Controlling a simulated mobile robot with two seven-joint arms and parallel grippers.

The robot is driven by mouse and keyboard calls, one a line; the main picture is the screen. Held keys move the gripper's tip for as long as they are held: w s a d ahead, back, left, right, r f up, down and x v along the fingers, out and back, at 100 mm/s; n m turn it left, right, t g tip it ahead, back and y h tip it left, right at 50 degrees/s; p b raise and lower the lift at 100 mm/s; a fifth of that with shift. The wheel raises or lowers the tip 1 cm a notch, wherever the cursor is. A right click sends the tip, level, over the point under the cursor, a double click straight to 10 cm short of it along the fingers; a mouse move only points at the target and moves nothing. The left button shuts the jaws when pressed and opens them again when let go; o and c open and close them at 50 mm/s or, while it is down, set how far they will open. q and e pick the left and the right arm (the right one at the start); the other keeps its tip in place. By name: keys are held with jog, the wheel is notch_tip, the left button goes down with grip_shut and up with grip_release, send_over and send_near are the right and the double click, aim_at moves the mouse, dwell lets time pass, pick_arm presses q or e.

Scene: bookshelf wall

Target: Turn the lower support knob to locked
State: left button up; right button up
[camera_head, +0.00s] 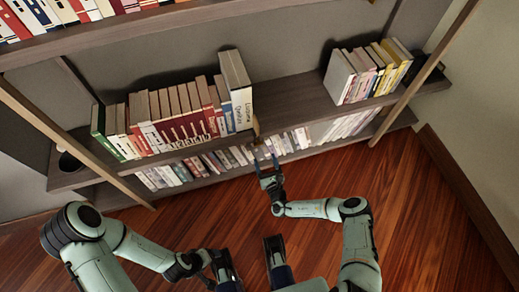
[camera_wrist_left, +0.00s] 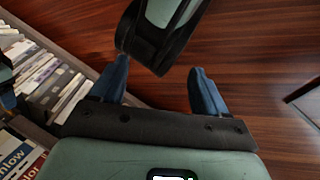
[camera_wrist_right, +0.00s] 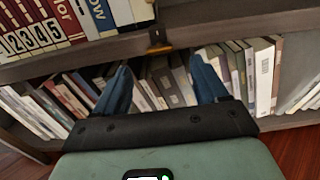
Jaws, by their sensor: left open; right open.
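A small brass-coloured fitting, which looks like the lower support knob (camera_head: 256,127), sits at the front edge of the middle shelf, below a thick upright book. In the right wrist view the brass fitting (camera_wrist_right: 157,42) lies just beyond and between the fingertips. Its exact setting is too small to tell. My right gripper (camera_head: 267,164) is open and empty, facing the shelf edge a little below the fitting and apart from it. Its blue fingers also show in the right wrist view (camera_wrist_right: 160,62). My left gripper (camera_wrist_left: 158,65) is open and empty, low over the floor, away from the knob.
The middle shelf (camera_head: 290,98) holds a row of books (camera_head: 170,118) at left and another group (camera_head: 368,70) at right, with a bare stretch between. More books (camera_head: 205,163) fill the lower shelf. Slanting wooden posts (camera_head: 425,70) flank the shelves. Open wood floor (camera_head: 425,215) lies at right.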

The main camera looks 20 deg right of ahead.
aim_at(259, 145)
jog(key=w+b, duration=0.2)
jog(key=w, duration=0.5)
jog(key=shift+w+a, duration=0.1)
jog(key=shift+a, duration=0.05)
pick_arm(q)
jog(key=shift+t+y, duration=0.3)
jog(key=shift+t, duration=0.4)
jog(key=w+f, duration=0.1)
jog(key=w+a+f, duration=0.1)
jog(key=w, duration=0.1)
jog(key=w+a+f, duration=0.1)
jog(key=shift+w+a+f, duration=0.1)
jog(key=shift+w, duration=0.05)
pick_arm(e)
jog(key=c, duration=1.1)
